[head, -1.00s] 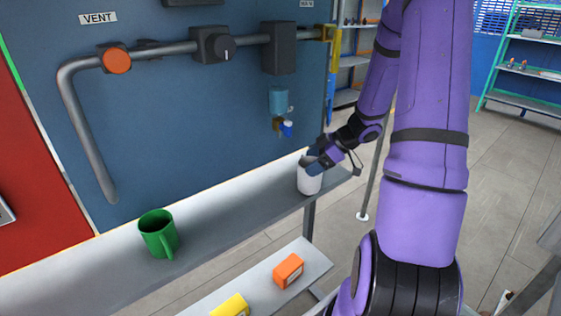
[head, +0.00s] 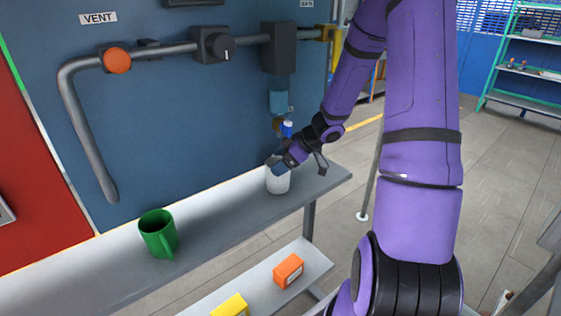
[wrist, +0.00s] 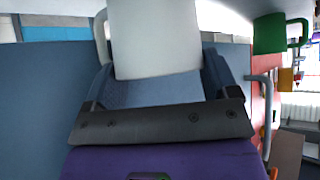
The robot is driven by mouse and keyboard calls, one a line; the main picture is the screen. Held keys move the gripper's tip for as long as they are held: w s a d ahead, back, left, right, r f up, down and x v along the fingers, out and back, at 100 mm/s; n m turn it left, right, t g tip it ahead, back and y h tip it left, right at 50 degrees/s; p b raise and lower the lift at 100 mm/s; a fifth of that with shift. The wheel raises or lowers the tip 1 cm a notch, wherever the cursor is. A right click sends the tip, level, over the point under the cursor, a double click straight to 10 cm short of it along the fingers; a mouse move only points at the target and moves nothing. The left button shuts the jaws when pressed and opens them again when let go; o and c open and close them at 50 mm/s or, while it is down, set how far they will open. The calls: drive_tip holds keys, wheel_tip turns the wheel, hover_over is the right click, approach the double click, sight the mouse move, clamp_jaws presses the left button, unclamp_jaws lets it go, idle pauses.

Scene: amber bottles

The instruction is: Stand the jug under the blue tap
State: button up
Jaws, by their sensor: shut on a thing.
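The white jug (head: 277,183) is at the right part of the grey shelf (head: 215,222), below and close to the blue tap (head: 287,128). The tap hangs under a dark box on the wall pipe. My gripper (head: 279,165) is shut on the jug from above right. In the wrist view the jug (wrist: 155,38) fills the space between my fingers, and its handle shows at its left. The jug looks upright; I cannot tell whether its base touches the shelf. My gripper partly hides the jug's top and the space under the tap.
A green mug (head: 157,233) stands on the same shelf to the left. An orange box (head: 288,270) and a yellow box (head: 231,307) lie on a lower shelf. An orange valve knob (head: 117,60) sits on the pipe. The shelf between mug and jug is clear.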

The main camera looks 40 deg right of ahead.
drive_tip(key=o, duration=1.3)
drive_tip(key=shift+f, duration=0.15)
drive_tip(key=shift+d+r, duration=0.15)
drive_tip(key=shift+r, duration=0.15)
drive_tip(key=v, duration=1.1)
drive_tip(key=shift+s+d+r, duration=0.2)
drive_tip(key=shift+s, duration=0.05)
